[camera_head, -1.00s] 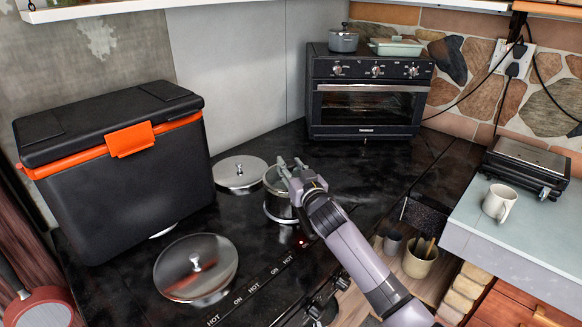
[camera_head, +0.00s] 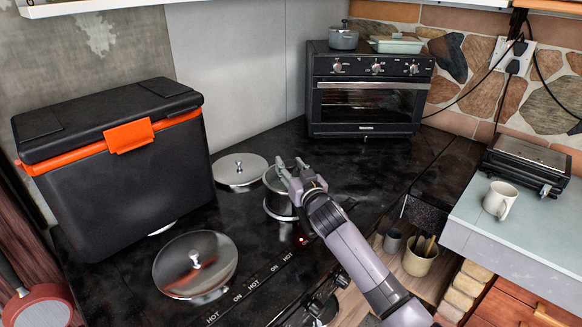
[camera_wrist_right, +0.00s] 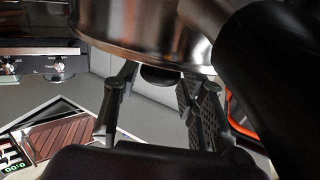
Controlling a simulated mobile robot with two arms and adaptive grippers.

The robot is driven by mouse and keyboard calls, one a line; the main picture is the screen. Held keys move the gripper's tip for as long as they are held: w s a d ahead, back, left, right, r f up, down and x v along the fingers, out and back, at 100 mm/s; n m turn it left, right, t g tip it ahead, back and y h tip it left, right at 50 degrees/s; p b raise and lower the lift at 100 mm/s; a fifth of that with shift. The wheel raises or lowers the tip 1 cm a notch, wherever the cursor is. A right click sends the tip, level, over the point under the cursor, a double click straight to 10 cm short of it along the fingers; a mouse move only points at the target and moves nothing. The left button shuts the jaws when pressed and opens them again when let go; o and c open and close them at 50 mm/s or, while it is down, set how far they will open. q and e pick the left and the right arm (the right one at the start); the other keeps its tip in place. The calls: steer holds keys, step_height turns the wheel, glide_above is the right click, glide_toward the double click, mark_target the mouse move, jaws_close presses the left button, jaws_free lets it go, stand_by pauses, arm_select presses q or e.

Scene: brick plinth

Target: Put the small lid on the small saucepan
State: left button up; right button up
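A small steel saucepan (camera_head: 279,206) stands on the dark stovetop near the middle of the head view. A flat steel lid with a knob (camera_head: 240,170) lies just left of it, and a larger knobbed lid (camera_head: 195,266) is nearer the front. My right gripper (camera_head: 291,168) is at the saucepan's top, its two fingers apart. In the right wrist view, steel cookware (camera_wrist_right: 150,25) fills the top. A dark rounded piece (camera_wrist_right: 160,76) sits between the spread fingers (camera_wrist_right: 158,100); I cannot tell whether it is a knob or handle. The saucepan's right side is partly hidden. My left gripper is out of view.
A black cooler box (camera_head: 115,170) with an orange latch stands at the left. A toaster oven (camera_head: 368,95) is at the back, with a grey pot (camera_head: 343,39) on top. A mug (camera_head: 499,200) and a grill (camera_head: 527,165) are on the right counter. Stovetop before the oven is clear.

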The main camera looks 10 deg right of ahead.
steer(key=o, duration=0.4)
steer(key=shift+f, duration=0.1)
steer(key=shift+c, duration=0.2)
steer(key=shift+s+f, duration=0.1)
steer(key=shift+s, duration=0.05)
steer(key=s+d, duration=0.2)
steer(key=s, duration=0.9)
steer(key=shift+s, duration=0.3)
steer(key=shift+a, duration=0.1)
